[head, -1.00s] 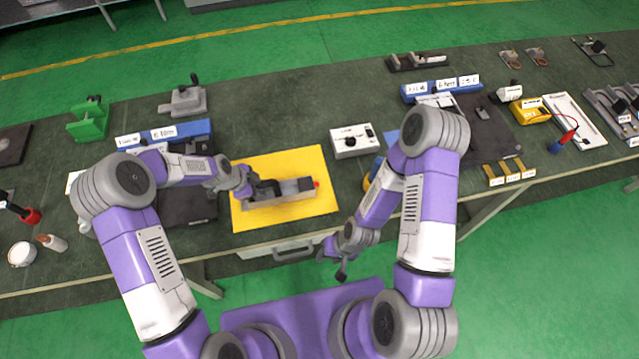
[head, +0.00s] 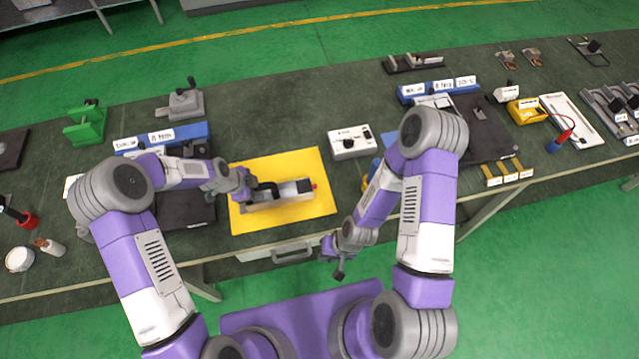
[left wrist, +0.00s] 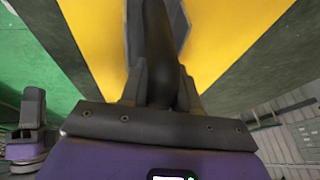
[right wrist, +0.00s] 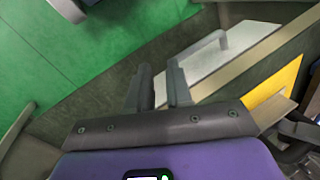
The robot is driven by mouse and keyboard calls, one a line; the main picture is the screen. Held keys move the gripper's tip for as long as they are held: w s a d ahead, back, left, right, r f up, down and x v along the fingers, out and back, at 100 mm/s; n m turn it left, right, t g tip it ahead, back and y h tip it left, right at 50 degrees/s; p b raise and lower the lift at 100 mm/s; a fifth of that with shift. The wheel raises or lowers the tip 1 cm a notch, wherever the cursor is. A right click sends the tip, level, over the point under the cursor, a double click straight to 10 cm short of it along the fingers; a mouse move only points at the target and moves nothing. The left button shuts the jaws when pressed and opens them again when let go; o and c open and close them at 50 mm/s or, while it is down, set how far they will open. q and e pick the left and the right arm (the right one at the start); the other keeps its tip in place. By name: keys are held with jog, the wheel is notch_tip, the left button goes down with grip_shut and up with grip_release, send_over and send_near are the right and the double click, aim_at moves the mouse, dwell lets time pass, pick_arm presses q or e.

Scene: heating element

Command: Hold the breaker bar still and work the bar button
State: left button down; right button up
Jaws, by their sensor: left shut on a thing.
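The breaker bar (head: 292,191) is a grey bar with a dark part, lying on the yellow mat (head: 322,209). A small red button (head: 314,185) shows at its right end. My left gripper (head: 256,189) is at the bar's left end. In the left wrist view its fingers (left wrist: 162,88) are shut on a dark handle (left wrist: 157,40) that runs up over the yellow mat. My right gripper (head: 340,274) hangs in front of the table edge, to the lower right of the mat, apart from the bar. In the right wrist view its fingers (right wrist: 160,90) are apart with nothing between them.
A white box with a black knob (head: 350,142) stands right of the mat. Blue labelled racks (head: 182,132) stand behind left. A drawer handle (head: 291,254) sticks out at the table's front below the mat. The mat's front right area is clear.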

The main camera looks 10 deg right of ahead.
jog(key=w+d+r+m, duration=0.1)
jog(key=w+m, duration=0.1)
jog(key=w, duration=0.2)
jog(key=w+d+r+m, duration=0.1)
jog(key=w+r+m, duration=0.1)
jog(key=w, duration=0.2)
jog(key=w+r+m, duration=0.2)
jog(key=w, duration=0.3)
jog(key=shift+w+d+t, duration=0.1)
jog(key=shift+d+t, duration=0.3)
grip_shut()
jog(key=w+d+r+m+g, duration=0.1)
jog(key=w+d+r+m, duration=0.7)
jog(key=w+d+m, duration=0.1)
jog(key=shift+w+d+r, duration=0.35)
jog(key=shift+w, duration=0.15)
